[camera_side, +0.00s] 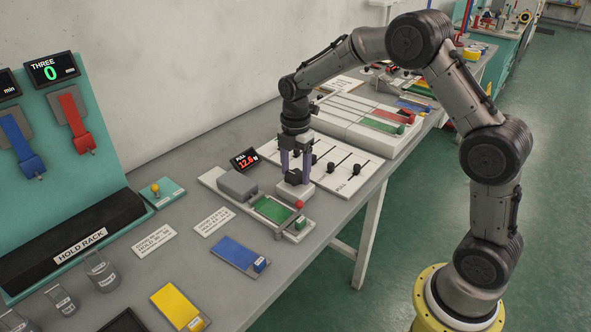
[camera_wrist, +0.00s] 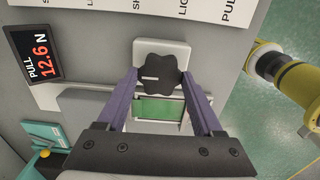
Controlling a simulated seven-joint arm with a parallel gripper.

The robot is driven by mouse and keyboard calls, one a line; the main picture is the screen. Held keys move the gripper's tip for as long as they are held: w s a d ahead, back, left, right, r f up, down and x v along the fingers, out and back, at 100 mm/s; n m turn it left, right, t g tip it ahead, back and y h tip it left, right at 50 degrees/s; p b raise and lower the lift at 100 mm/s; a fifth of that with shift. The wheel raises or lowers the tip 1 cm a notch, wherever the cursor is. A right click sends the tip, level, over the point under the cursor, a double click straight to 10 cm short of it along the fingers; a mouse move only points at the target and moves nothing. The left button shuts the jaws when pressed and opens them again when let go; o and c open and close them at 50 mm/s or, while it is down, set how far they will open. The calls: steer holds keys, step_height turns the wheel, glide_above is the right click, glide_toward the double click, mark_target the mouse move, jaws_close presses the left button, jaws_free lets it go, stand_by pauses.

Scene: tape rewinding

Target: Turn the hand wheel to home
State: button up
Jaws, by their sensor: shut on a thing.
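The hand wheel (camera_wrist: 157,73) is a dark lobed knob with a short white mark pointing left in the wrist view. It sits on a pale block (camera_wrist: 178,47); in the side view the block (camera_side: 300,191) stands behind the green panel. My gripper (camera_wrist: 158,75) points down, with one purple finger on each side of the wheel, shut on it. In the side view my gripper (camera_side: 295,172) is low over the block and mostly hides the wheel. I see no labelled home mark beside the wheel.
A display (camera_side: 244,159) reads PULL 12.6 N. The green panel (camera_side: 272,210), a grey block (camera_side: 237,185) and a red ball (camera_side: 299,204) are close to my gripper. A white slider board (camera_side: 340,168) lies behind. A blue plate (camera_side: 236,254) lies in front.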

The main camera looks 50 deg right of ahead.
mark_target(295, 175)
steer(key=o, duration=1.4)
steer(key=shift+c, duration=0.2)
steer(key=shift+r, duration=0.15)
step_height(295, 175, up, 14)
